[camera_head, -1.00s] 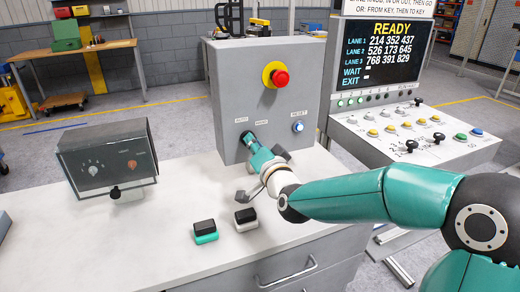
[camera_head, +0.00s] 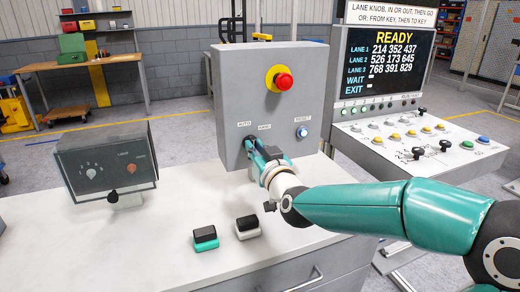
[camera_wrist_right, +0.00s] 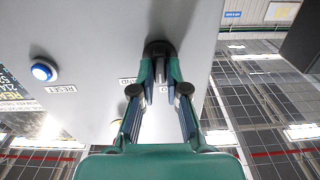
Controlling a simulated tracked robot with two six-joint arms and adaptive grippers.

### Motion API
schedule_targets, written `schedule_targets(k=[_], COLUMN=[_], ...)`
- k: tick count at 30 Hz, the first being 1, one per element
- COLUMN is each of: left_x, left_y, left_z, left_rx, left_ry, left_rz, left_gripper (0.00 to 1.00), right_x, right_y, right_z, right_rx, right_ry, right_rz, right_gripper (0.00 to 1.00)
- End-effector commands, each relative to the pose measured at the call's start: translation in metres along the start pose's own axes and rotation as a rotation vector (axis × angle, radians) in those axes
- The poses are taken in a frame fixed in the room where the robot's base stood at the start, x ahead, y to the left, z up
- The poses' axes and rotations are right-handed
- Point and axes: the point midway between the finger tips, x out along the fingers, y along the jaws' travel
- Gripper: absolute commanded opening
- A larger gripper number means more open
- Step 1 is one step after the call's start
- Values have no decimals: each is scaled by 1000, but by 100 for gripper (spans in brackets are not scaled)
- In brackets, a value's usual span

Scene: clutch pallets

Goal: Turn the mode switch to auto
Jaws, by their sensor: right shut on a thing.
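The mode switch (camera_wrist_right: 158,47) is a dark round knob on the face of the grey control box (camera_head: 240,80), below the AUTO and HAND labels. My right gripper (camera_head: 253,147) is shut on it, with its teal fingers coming from the lower right. In the right wrist view the fingertips (camera_wrist_right: 160,72) close on both sides of the knob's grip. The fingers partly cover the AUTO label and most of the switch, so I cannot tell which label it points to. My left gripper is not in view.
A red emergency button (camera_head: 284,82) on yellow and a blue-white RESET button (camera_head: 302,132) sit on the same face.

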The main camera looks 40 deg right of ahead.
Motion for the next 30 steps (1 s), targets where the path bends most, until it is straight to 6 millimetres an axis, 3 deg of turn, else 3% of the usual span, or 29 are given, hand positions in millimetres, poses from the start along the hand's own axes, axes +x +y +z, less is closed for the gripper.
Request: schedule_targets(k=[1, 17, 18, 22, 30], left_x=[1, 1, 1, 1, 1], left_y=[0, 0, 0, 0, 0], left_z=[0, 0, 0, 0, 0], left_rx=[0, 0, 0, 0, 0], left_ry=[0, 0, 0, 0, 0], left_rz=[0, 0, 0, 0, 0], left_gripper=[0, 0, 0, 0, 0], right_x=[0, -1, -1, -1, -1], right_y=[-2, 0, 0, 0, 0], right_z=[12, 12, 12, 9, 5], right_rx=[-11, -42, -42, -42, -41], right_ry=[-27, -28, -27, -22, -14], right_rz=[-6, -3, -2, -2, -1], right_gripper=[0, 0, 17, 38, 39])
